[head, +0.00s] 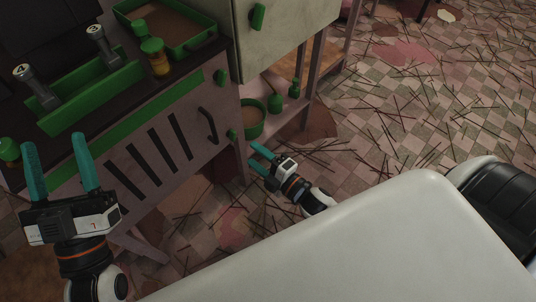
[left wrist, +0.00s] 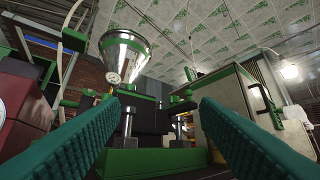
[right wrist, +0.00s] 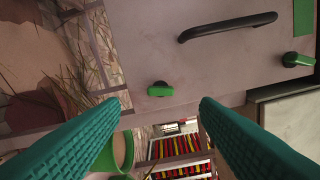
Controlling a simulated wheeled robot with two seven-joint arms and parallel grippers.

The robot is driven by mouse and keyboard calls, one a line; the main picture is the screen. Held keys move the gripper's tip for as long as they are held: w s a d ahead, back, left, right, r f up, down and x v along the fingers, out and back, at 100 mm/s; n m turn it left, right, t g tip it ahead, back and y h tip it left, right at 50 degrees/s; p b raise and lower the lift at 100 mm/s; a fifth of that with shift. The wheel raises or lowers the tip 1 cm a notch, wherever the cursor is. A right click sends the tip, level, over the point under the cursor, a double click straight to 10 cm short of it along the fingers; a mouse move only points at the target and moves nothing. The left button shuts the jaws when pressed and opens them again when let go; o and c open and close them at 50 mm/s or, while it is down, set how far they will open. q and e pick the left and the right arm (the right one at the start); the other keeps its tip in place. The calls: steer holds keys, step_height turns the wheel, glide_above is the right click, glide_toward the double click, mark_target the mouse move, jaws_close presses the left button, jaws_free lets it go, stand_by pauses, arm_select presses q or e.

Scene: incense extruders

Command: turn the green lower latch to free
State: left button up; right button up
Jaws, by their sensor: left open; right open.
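The green lower latch (head: 232,134) is a small knob low on the right edge of the pinkish cabinet front. In the right wrist view the latch (right wrist: 160,89) shows between my fingertips, apart from both fingers. My right gripper (head: 251,155) is open and empty, just in front of the latch and slightly below it in the head view. The green upper latch (head: 220,77) is higher on the same edge, and also shows in the right wrist view (right wrist: 298,60). My left gripper (head: 53,140) is open and empty in front of the bench's left part.
A black handle (right wrist: 228,27) is beside the latches. A green pot (head: 253,119) and green bottles (head: 274,103) stand on a low shelf behind the latch. The bench holds a green rack (head: 92,95) with numbered extruders. Sticks litter the checkered floor.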

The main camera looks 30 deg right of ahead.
arm_select(q)
steer(key=shift+w+f+g, duration=0.8)
steer(key=shift+f+g, duration=0.2)
steer(key=shift+f, duration=0.1)
arm_select(e)
steer(key=shift+v, duration=2.15)
